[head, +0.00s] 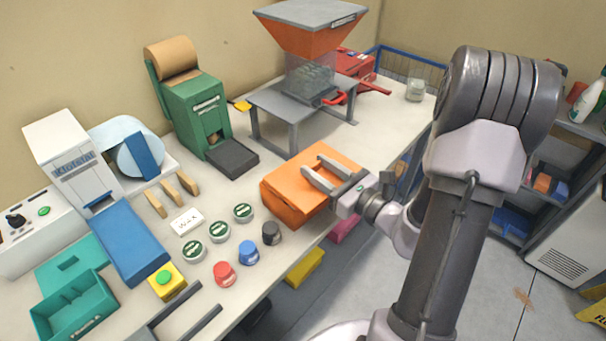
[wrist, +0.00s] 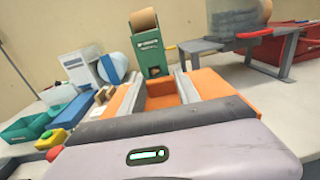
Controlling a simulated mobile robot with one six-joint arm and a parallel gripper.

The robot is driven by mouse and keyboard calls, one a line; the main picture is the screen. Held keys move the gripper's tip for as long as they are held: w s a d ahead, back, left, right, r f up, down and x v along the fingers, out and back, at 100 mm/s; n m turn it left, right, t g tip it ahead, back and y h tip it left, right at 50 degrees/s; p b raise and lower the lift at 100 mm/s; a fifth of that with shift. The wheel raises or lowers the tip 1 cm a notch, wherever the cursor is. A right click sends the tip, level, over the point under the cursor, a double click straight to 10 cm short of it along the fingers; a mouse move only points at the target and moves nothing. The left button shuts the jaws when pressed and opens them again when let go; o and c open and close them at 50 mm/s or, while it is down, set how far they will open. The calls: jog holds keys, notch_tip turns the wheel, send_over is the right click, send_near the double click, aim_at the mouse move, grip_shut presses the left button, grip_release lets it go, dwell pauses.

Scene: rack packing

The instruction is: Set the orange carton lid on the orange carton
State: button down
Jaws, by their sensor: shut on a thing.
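An orange carton (head: 283,206) stands near the table's front edge, right of the round tins in the head view. The orange carton lid (head: 335,156) shows as a flat orange top over it. My gripper (head: 312,165) reaches in from the right, its two grey fingers lying along the orange top, shut on the lid. In the wrist view, orange panels of the lid (wrist: 208,84) show between and beside the fingers (wrist: 158,78). The seam between lid and carton is hard to make out, so I cannot tell whether the lid is fully seated.
A green paper dispenser (head: 198,108) and a grey stand (head: 290,113) under an orange hopper (head: 312,35) are behind the carton. Several tins and coloured caps (head: 224,273) lie to the left.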

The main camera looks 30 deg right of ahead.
aim_at(314, 164)
jog(key=x, duration=0.4)
jog(key=shift+w+d+f, duration=0.15)
jog(key=shift+w, duration=0.1)
jog(key=shift+w+f+b, duration=0.15)
jog(key=shift+f+b, duration=1.65)
jog(key=shift+f, duration=0.65)
jog(key=c, duration=0.9)
grip_release()
jog(key=shift+r, duration=0.1)
jog(key=shift+o, duration=0.2)
